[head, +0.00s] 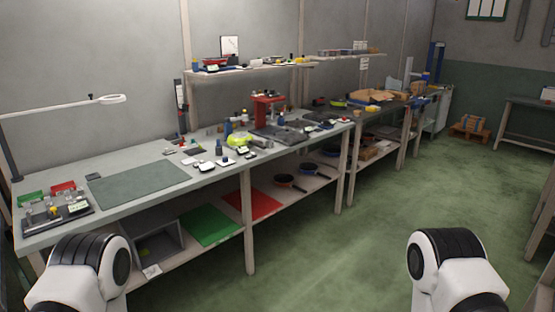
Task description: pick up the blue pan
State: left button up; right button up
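Several dark pans sit on the lower shelf of the workbench, right of the red sheet. The nearest pan (284,180) has a dark inside, a reddish side and a handle pointing right. Behind it, another pan (309,169) looks dark blue, with its handle also to the right; it is small in view and its colour is hard to be sure of. A further dark pan (329,151) is partly hidden in the shade under the tabletop. Neither of my grippers is in view; only white and black links of my arms show at the bottom left and bottom right, far from the pans.
The long workbench (60,215) has tools and a green mat (138,183) on top. A red sheet (252,203), a green sheet (209,226) and a grey bin (156,246) lie on the lower shelf. Bench legs (248,225) stand before the shelf. The green floor (400,200) is clear.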

aim_at(307, 168)
jog(key=i+z, duration=0.25)
jog(key=i, duration=0.25)
jog(key=i+z, duration=0.25)
jog(key=i, duration=0.2)
jog(key=i+z, duration=0.25)
jog(key=i, duration=0.25)
jog(key=i+j+z, duration=0.3)
jog(key=i, duration=0.15)
jog(key=i+l+u, duration=0.1)
jog(key=i+u, duration=0.15)
jog(key=i, duration=0.15)
jog(key=i+l+u, duration=0.25)
jog(key=i, duration=0.15)
jog(key=i+l+u, duration=0.2)
jog(key=i, duration=0.15)
jog(key=i+l+u, duration=0.15)
jog(key=i+u, duration=0.25)
jog(key=i+l+u, duration=0.25)
jog(key=u, duration=0.15)
jog(key=i+l+u, duration=0.25)
jog(key=u, duration=0.15)
jog(key=i+l+u, duration=0.2)
jog(key=l+u, duration=0.2)
jog(key=l, duration=0.15)
